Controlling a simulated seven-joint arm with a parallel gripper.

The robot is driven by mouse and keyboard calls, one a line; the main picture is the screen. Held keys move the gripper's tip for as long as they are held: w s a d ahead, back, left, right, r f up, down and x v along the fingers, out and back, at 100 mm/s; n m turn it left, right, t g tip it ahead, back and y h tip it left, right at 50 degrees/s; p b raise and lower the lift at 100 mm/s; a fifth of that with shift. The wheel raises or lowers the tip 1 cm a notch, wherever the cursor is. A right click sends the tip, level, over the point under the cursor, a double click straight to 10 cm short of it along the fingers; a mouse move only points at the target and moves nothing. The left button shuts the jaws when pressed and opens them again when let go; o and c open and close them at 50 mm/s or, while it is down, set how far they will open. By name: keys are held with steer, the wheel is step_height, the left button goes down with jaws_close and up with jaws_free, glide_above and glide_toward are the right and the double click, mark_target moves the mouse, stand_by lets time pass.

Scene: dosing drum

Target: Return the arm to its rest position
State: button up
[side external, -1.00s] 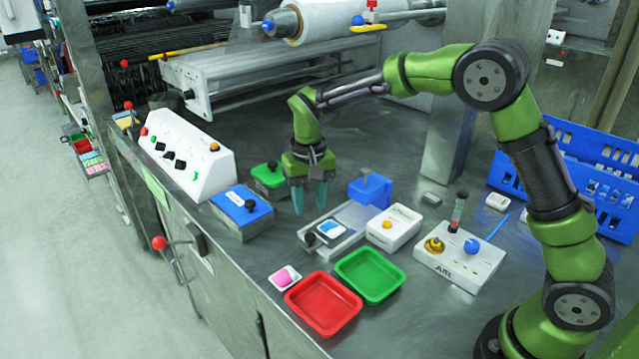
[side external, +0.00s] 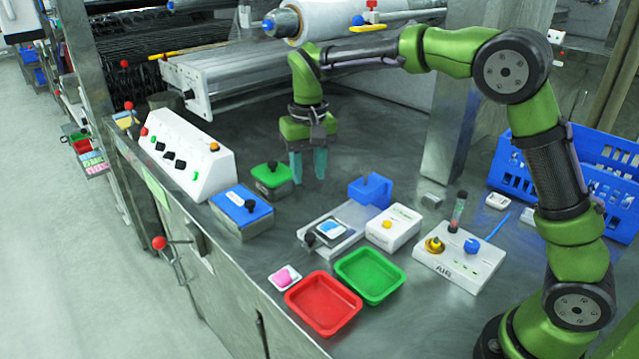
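My gripper (side external: 308,168) hangs from my green arm above the steel table, pointing down. Its two teal fingers are apart with nothing visible between them. In the picture it is just right of the green box with a black knob (side external: 271,178) and up and left of the blue block (side external: 370,190). It appears clear of both. My arm arches from the base at the lower right.
A red tray (side external: 322,304) and a green tray (side external: 369,276) stand at the front. Machine rollers stand behind.

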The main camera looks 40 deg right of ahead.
steer(key=s+d+r+t+y, duration=0.1)
steer(key=s+r+t, duration=0.1)
steer(key=s, duration=0.9)
steer(key=s+d+r+t+y, duration=0.1)
steer(key=s+t, duration=0.4)
steer(key=s, duration=0.7)
step_height(320, 180, up, 2)
steer(key=shift+s+d+r, duration=0.1)
steer(key=shift+s+d, duration=0.2)
steer(key=shift+d, duration=0.35)
